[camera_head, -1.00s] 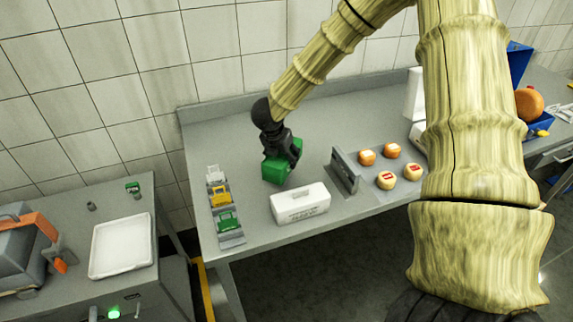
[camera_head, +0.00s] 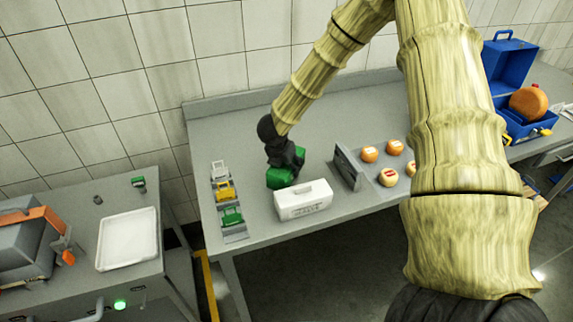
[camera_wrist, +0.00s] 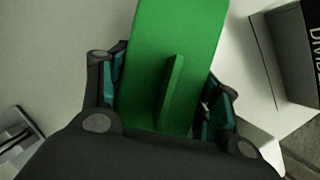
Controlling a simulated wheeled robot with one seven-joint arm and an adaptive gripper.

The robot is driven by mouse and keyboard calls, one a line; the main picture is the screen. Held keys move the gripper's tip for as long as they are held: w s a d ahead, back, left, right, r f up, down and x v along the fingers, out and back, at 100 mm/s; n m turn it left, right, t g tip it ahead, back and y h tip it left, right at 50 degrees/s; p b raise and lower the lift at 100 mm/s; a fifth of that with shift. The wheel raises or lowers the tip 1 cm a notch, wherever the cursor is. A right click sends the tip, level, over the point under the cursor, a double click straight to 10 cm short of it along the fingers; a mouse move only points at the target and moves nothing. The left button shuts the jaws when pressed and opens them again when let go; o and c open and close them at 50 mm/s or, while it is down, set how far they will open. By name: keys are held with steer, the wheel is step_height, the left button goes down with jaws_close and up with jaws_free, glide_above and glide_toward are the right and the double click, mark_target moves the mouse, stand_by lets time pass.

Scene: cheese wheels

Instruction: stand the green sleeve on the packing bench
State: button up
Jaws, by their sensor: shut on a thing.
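My gripper (camera_head: 287,160) is shut on the green sleeve (camera_head: 283,178) over the grey bench (camera_head: 270,245), just behind a white box. In the wrist view the sleeve (camera_wrist: 182,45) fills the space between my dark fingers (camera_wrist: 165,105), with a raised green rib facing the camera. The sleeve's lower end is close to the bench top. I cannot tell whether it touches the bench or how upright it is.
A rack with white, yellow and green items (camera_head: 227,193) lies to the left. A dark upright panel (camera_head: 350,168) and several cheese wheels (camera_head: 388,177) are to the right. A side table holds a white tray (camera_head: 128,240).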

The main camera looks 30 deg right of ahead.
steer(key=shift+f, duration=0.1)
steer(key=o, duration=1)
steer(key=shift+r, duration=0.2)
steer(key=shift+b+v, duration=1.4)
steer(key=shift+v, duration=4.55)
